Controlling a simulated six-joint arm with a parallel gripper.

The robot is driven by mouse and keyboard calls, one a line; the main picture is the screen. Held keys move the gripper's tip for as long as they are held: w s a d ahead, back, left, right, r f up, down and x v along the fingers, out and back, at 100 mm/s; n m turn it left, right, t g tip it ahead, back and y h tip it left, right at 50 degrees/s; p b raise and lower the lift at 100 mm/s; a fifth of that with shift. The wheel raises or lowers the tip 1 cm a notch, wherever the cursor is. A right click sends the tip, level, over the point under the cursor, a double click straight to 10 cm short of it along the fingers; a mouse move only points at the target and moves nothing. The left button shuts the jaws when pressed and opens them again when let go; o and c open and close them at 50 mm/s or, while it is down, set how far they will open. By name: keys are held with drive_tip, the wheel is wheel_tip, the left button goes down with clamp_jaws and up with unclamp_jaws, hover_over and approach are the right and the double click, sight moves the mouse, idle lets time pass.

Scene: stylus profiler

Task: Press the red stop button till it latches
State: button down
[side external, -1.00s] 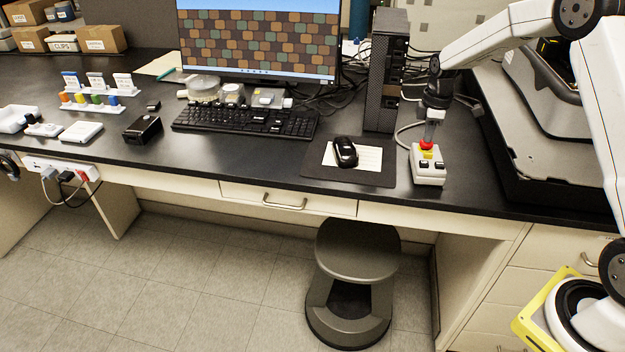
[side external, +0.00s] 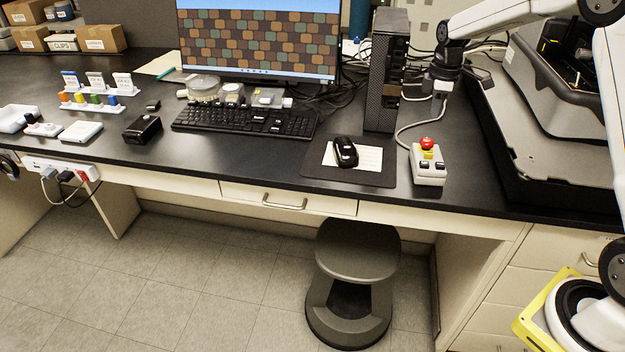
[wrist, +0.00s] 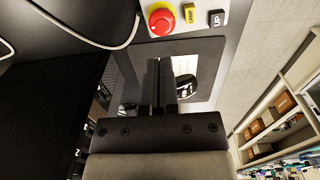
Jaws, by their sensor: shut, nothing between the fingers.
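The red stop button (side external: 427,143) sits on top of a small white control box (side external: 429,176) near the bench's front edge. In the wrist view the red button (wrist: 162,19) shows at the top, on a yellow base, beside a yellow key and a black UP key. My gripper (side external: 441,88) is behind and above the box, clear of the button. In the wrist view its fingers (wrist: 163,75) are together with nothing between them. Whether the button is latched down cannot be told.
A mouse (side external: 345,152) on a black pad (side external: 322,174) lies left of the box. A dark computer tower (side external: 386,75) stands behind the pad. The box's cable (side external: 407,128) curves behind it. A large instrument (side external: 550,150) stands to the right.

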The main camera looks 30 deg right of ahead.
wheel_tip(320, 180, up, 7)
idle(0.3)
drive_tip(key=shift+a, duration=0.1)
idle(0.6)
drive_tip(key=s+a+f+m+t, duration=0.1)
drive_tip(key=s+a+f+m, duration=0.3)
drive_tip(key=s+a, duration=0.5)
drive_tip(key=s+a+f+m+t, duration=0.1)
drive_tip(key=s+a+f+m, duration=0.4)
drive_tip(key=s+a+f, duration=0.3)
drive_tip(key=s+a, duration=0.1)
drive_tip(key=s, duration=0.2)
drive_tip(key=shift+a, duration=0.25)
